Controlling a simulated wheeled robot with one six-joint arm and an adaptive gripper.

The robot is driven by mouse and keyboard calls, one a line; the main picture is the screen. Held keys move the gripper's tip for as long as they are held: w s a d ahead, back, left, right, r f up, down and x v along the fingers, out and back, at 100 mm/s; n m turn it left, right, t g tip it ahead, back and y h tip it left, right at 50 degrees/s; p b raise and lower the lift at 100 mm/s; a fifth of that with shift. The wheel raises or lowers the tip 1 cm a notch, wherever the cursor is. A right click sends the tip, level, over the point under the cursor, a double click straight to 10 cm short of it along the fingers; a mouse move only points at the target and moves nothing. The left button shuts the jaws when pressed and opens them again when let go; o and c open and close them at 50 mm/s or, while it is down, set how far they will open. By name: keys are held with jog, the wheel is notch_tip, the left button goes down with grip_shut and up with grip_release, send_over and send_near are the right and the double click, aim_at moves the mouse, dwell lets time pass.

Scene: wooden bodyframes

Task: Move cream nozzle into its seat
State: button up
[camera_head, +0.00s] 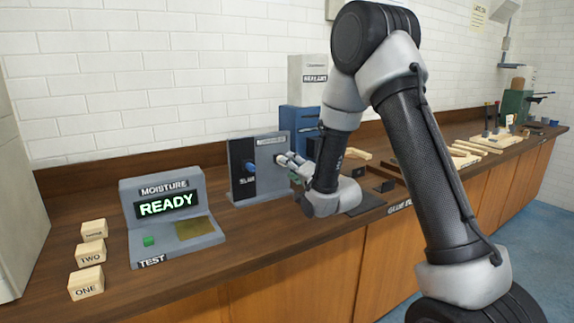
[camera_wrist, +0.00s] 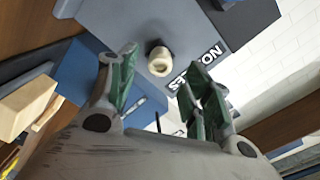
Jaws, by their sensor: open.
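The cream nozzle (camera_wrist: 160,62) shows in the wrist view as a short, pale, rounded piece with a dark base, against a grey panel (camera_wrist: 190,22) with partly covered lettering. I cannot tell if it is fully seated there. My gripper (camera_wrist: 162,72) is open, its two green-lined fingers on either side below the nozzle, with nothing visible between them. In the head view, my arm reaches down to the counter beside a grey upright panel (camera_head: 239,188) that carries a blue part (camera_head: 250,167).
A grey moisture tester (camera_head: 160,188) reading READY stands left, beside several labelled wooden blocks (camera_head: 86,283). A blue cabinet (camera_head: 297,118) stands behind my wrist. Wooden pieces (camera_head: 465,158) lie further right on the counter (camera_head: 235,243). The counter between tester and panel is clear.

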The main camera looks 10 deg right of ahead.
jog(key=v, duration=0.8)
jog(key=shift+w, duration=0.1)
jog(key=s+d+r+n+g+h, duration=0.5)
jog(key=s+d+r+g, duration=0.1)
jog(key=s+d, duration=0.35)
jog(key=s+d+n+g, duration=0.1)
jog(key=s+n+g, duration=0.1)
jog(key=s, duration=1.1)
jog(key=s+d+r+n+g, duration=0.1)
jog(key=s+g, duration=0.4)
jog(key=s, duration=0.8)
jog(key=shift+d+r+n+h, duration=0.25)
jog(key=shift+r+n+h, duration=0.05)
jog(key=shift+r+n, duration=0.1)
